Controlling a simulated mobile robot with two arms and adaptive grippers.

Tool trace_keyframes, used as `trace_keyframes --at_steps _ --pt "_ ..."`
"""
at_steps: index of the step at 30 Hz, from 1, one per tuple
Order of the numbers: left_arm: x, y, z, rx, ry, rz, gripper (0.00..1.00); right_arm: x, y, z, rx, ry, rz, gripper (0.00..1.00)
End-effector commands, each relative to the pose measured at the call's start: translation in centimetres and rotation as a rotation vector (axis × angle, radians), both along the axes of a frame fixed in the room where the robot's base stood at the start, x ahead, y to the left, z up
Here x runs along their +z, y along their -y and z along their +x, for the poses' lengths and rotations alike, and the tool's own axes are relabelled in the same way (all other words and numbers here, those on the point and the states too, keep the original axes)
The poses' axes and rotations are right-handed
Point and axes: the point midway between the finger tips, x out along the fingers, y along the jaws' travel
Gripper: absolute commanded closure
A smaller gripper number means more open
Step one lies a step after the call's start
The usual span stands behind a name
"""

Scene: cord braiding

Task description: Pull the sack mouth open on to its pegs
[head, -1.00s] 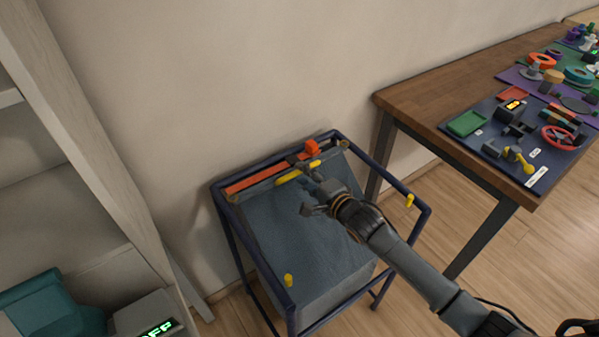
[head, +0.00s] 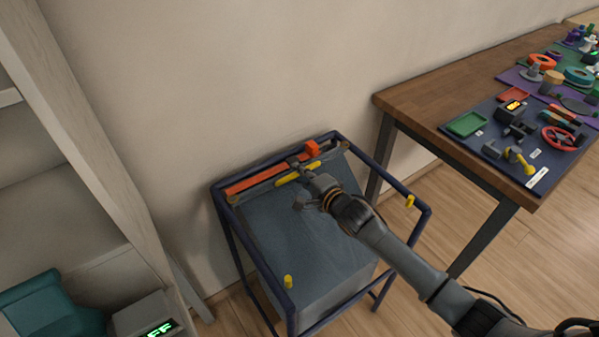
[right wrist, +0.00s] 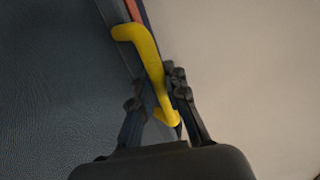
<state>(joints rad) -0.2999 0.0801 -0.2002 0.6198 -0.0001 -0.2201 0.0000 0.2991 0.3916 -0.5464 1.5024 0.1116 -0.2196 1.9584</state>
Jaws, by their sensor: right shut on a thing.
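The sack (head: 300,235) is dark blue-grey cloth hanging in a blue tube frame (head: 421,240); its mouth looks closed across the top. A yellow handle (head: 285,181) lies along the mouth's back edge, beside an orange bar (head: 250,183). My right gripper (head: 305,168) is at this handle and shut on it. In the right wrist view the fingers (right wrist: 158,105) stand on both sides of the yellow handle (right wrist: 150,62). One yellow peg (head: 288,281) is at the frame's front left, another (head: 410,201) at its right. My left gripper is not in view.
A wooden table (head: 410,91) with mats and small parts stands at the right. A pale shelf (head: 85,130) is at the left, with a teal object (head: 45,305) and a lit display box (head: 150,315). The wall is close behind the frame.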

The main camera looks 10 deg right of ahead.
Motion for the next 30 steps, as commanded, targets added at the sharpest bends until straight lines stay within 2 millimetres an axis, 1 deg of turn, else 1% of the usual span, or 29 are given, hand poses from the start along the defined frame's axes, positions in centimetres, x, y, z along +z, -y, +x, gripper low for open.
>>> trace_keyframes --at_steps 5,8,11,14,18,21,27,30 --pt "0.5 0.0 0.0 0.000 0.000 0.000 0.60 0.1 0.3 -0.5 -0.001 -0.002 -0.001 1.00" --pt "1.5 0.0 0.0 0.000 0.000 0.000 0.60 0.3 0.7 -1.7 -0.001 -0.004 -0.001 1.00" --pt "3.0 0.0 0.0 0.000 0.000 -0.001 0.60 0.4 1.5 -3.5 -0.001 -0.006 -0.001 1.00" --pt "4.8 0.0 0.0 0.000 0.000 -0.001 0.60 0.5 2.5 -6.0 -0.002 -0.009 -0.001 1.00" --pt "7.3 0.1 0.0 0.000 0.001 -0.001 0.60 0.7 4.3 -10.2 -0.002 -0.010 -0.002 1.00" --pt "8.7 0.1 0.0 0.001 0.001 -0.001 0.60 0.6 5.5 -13.2 -0.002 -0.009 -0.003 1.00" --pt "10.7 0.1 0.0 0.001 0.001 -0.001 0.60 0.4 7.6 -18.4 -0.001 -0.004 -0.004 1.00" --pt "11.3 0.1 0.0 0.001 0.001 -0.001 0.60 0.4 8.5 -20.5 -0.001 -0.002 -0.003 1.00"
